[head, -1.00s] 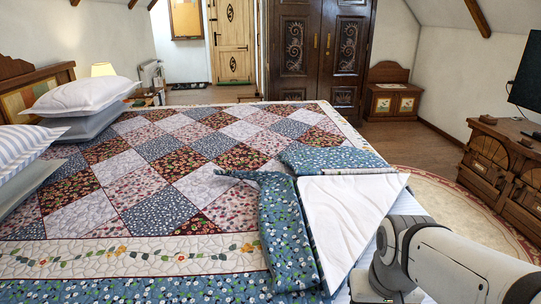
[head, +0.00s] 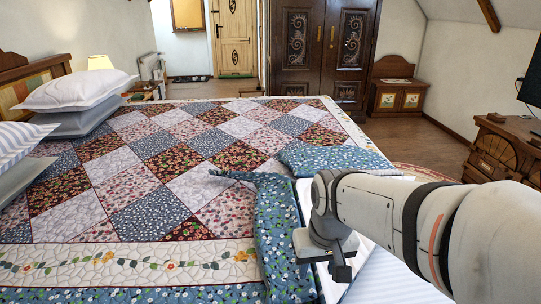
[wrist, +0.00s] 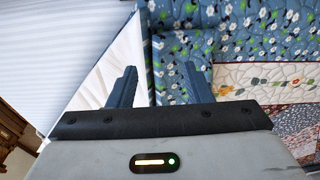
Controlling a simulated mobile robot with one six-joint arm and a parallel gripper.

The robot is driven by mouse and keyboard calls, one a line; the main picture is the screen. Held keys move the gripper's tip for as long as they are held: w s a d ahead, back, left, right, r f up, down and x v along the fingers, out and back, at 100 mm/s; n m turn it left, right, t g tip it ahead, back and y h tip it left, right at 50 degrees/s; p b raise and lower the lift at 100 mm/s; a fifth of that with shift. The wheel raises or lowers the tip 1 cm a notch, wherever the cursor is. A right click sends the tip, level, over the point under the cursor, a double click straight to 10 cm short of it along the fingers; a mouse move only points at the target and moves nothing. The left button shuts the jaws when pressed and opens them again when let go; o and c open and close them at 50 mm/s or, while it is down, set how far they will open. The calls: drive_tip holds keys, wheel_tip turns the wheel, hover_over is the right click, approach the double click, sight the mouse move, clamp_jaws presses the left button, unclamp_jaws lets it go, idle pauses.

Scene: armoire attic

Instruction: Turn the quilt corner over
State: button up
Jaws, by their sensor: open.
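The patchwork quilt (head: 165,215) covers the bed, with a cream flowered band and a blue floral border. Its near right corner is folded back, with a raised blue floral fold (head: 280,230) beside the white underside, which my arm mostly hides in the head view. The white underside also shows in the wrist view (wrist: 122,55), next to the blue floral cloth (wrist: 235,40). My gripper (head: 340,268) is over the bed's near right part, just right of the fold. In the wrist view its fingers (wrist: 161,84) are apart, with the fold's edge between them and nothing gripped.
Striped bedding (head: 385,288) lies bare at the near right. Pillows (head: 75,92) are stacked at the left by the headboard. A carved wardrobe (head: 325,50) stands beyond the bed, and a wooden cabinet (head: 505,150) stands at the right. Floor is open between the bed and cabinet.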

drive_tip(key=w+r+n+y, duration=0.1)
drive_tip(key=w+r+n, duration=0.1)
drive_tip(key=w, duration=0.9)
drive_tip(key=w+r+n, duration=0.2)
drive_tip(key=w, duration=1)
drive_tip(key=n+t+y, duration=0.2)
drive_tip(key=n, duration=0.2)
approach(287, 177)
drive_tip(key=shift+s+a+f+b, duration=0.1)
drive_tip(key=shift+a+f+b, duration=0.1)
drive_tip(key=shift+b, duration=0.15)
drive_tip(key=shift+w+f, duration=0.35)
drive_tip(key=b+x, duration=0.1)
drive_tip(key=x, duration=0.6)
drive_tip(key=shift+s+f+b, duration=0.1)
drive_tip(key=shift+f+b, duration=0.05)
drive_tip(key=shift+b, duration=0.2)
drive_tip(key=shift+c, duration=0.3)
clamp_jaws()
